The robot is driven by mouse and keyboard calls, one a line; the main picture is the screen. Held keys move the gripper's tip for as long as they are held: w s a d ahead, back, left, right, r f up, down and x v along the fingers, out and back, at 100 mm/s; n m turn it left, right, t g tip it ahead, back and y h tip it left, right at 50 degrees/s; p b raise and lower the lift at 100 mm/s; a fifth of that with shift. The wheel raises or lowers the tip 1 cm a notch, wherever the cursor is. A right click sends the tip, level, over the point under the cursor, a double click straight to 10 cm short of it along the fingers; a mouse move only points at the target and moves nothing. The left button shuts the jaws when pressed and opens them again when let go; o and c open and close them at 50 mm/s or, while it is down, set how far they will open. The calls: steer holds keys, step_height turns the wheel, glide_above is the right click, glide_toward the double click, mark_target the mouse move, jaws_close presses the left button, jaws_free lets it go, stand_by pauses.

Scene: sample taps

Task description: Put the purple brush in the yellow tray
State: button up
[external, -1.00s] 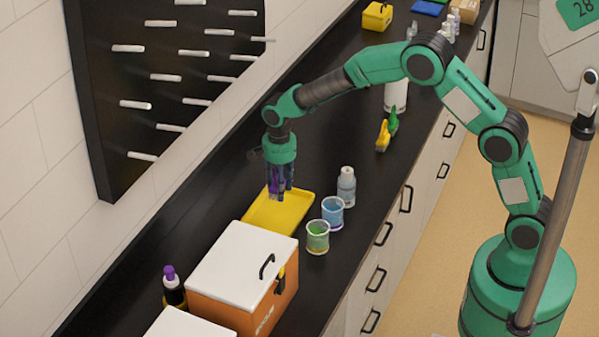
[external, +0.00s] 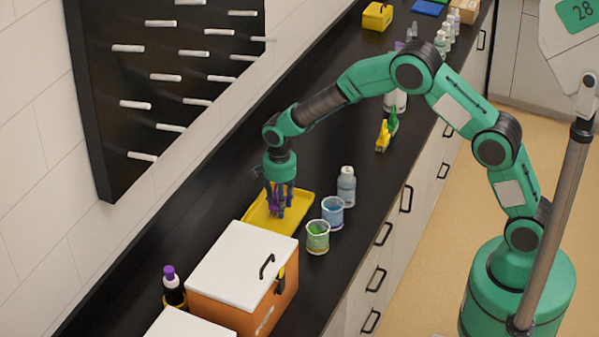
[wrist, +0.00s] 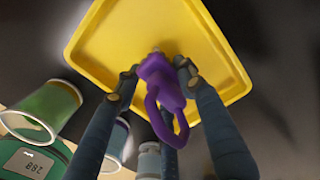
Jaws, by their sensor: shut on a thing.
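The yellow tray (external: 297,212) lies on the black counter, left of two beakers, and fills the top of the wrist view (wrist: 95,50). My gripper (external: 278,208) is over the tray, pointing down. In the wrist view my gripper (wrist: 154,75) is shut on the purple brush (wrist: 163,90), with the fingers on either side of it. The brush is over the tray; its far end is hidden, and I cannot tell whether it touches the tray floor.
A green beaker (external: 317,238), a blue beaker (external: 332,213) and a clear bottle (external: 346,186) stand close to the tray's right. An orange box with a white lid (external: 243,262) is in front. Yellow and green brushes (external: 384,135) stand farther back.

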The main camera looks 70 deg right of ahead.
steer(key=shift+f, duration=0.6)
steer(key=shift+f, duration=0.15)
steer(key=o, duration=1.1)
steer(key=shift+o, duration=0.2)
step_height(320, 180, up, 11)
steer(key=shift+p, duration=0.6)
steer(key=shift+r, duration=0.7)
steer(key=shift+r, duration=0.1)
